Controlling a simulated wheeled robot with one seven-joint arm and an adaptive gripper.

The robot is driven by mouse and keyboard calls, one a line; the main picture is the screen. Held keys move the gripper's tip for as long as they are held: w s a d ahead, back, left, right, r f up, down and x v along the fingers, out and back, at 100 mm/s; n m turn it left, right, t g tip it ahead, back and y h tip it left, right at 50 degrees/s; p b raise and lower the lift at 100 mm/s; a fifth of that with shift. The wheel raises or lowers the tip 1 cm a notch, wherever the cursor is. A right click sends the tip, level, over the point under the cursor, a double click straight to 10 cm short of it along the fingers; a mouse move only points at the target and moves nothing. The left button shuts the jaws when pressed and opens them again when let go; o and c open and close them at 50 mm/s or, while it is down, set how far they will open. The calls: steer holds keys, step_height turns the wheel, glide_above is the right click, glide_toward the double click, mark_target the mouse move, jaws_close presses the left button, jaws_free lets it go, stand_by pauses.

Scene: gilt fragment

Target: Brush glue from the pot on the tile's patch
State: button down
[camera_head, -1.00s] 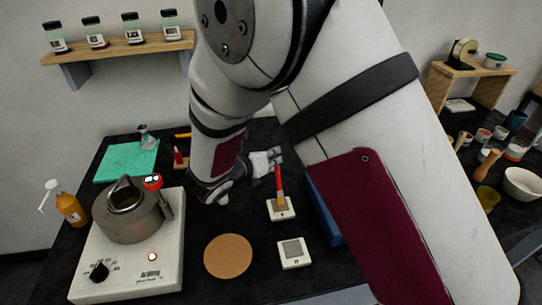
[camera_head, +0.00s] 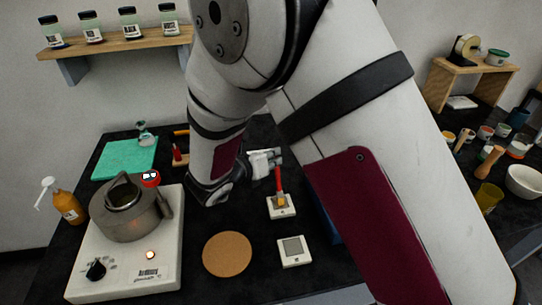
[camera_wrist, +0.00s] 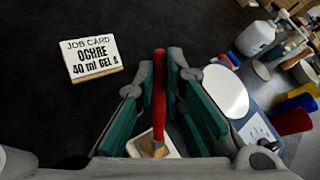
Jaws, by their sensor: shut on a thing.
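My gripper (camera_head: 272,163) is shut on the red handle of a brush (camera_head: 279,184). The brush points down, slightly tilted, with its bristle end over a small white tile (camera_head: 281,212). I cannot tell whether the bristles touch the tile, and they cover most of its patch. In the wrist view the red brush (camera_wrist: 159,95) stands between the teal fingers (camera_wrist: 160,120), above part of the pale tile (camera_wrist: 138,147). A second white tile (camera_head: 294,260) with a grey patch lies nearer. A metal pot (camera_head: 130,222) sits on a white hot plate (camera_head: 125,268) at the left.
A round cork mat (camera_head: 227,254) lies between hot plate and tiles. An amber pump bottle (camera_head: 67,207), a green mat (camera_head: 125,158) and a red ball-like item with eyes (camera_head: 150,179) are at left. A job card (camera_wrist: 92,57) shows in the wrist view. Jars line the wall shelf (camera_head: 115,43).

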steer(key=shift+w+f, duration=0.1)
steer(key=shift+w, duration=0.05)
steer(key=shift+w+a+b, duration=0.2)
steer(key=shift+w+b, duration=0.1)
steer(key=shift+w, duration=0.3)
steer(key=shift+w+a+b, duration=0.2)
steer(key=shift+w+b, duration=0.05)
steer(key=shift+w, duration=0.3)
steer(key=s, duration=0.2)
steer(key=shift+s+d+f, duration=0.1)
steer(key=shift+s+d, duration=0.2)
steer(key=shift+d, duration=0.1)
stand_by(2.6)
step_height(320, 180, up, 6)
steer(key=p, duration=0.3)
stand_by(0.4)
